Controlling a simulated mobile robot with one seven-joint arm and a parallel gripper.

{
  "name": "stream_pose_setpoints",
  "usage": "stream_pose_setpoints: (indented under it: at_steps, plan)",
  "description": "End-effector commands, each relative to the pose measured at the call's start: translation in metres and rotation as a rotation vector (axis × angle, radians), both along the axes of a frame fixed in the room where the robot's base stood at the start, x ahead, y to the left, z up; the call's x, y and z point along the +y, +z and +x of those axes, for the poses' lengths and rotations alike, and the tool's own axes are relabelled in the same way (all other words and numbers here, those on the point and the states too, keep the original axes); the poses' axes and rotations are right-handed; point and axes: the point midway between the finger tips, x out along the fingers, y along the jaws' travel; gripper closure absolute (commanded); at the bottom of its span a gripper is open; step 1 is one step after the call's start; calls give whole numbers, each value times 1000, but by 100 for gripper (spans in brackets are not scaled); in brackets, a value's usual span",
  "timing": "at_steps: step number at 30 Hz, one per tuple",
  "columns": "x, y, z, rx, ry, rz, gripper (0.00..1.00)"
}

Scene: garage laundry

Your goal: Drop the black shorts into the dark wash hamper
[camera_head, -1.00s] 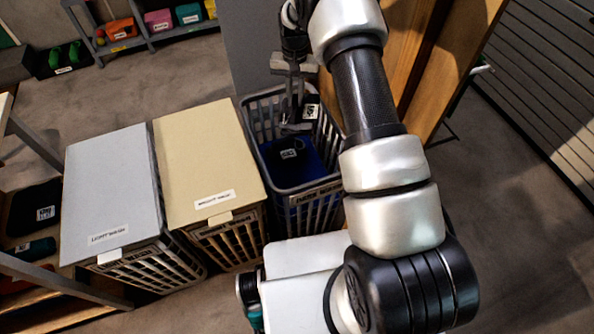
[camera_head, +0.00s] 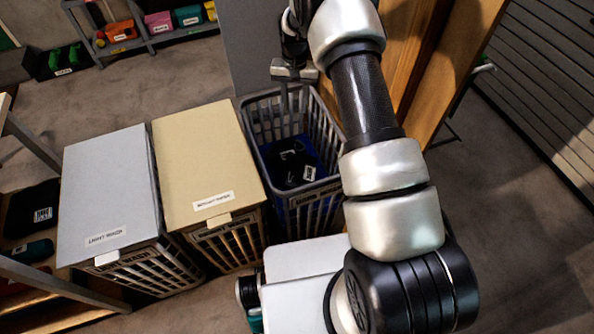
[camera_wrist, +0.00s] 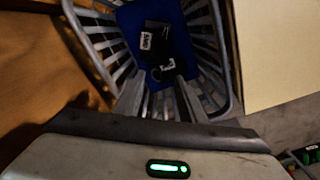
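The dark wash hamper (camera_head: 262,160) is an open grey slatted basket with a blue inside, right of two lidded hampers. Black cloth with white labels, which looks to include the black shorts (camera_head: 290,160), lies low inside it. The wrist view shows dark cloth with two white labels (camera_wrist: 152,42) on the blue bottom; I cannot tell where one piece ends and another begins. My gripper (camera_head: 293,100) is above the hamper's far part, fingers pointing down. In the wrist view its fingers (camera_wrist: 160,98) are apart with nothing between them. The hamper's front label is partly hidden by my arm.
A grey-lidded hamper (camera_head: 110,185) and a cream-lidded hamper (camera_head: 205,160) stand close on the left. A wooden panel (camera_head: 440,60) rises behind my arm. Shelving with coloured bins (camera_head: 120,30) is at the far left. Floor (camera_head: 150,85) behind the hampers is clear.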

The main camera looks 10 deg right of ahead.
Motion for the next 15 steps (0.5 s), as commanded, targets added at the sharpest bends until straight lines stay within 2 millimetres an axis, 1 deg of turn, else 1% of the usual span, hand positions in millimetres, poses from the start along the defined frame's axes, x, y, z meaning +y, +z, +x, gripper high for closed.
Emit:
stream_pose_setpoints:
  at_steps: [5,15]
  plan:
    - [0,29,1,-5,0,0,63]
    - [0,113,1,-6,0,0,63]
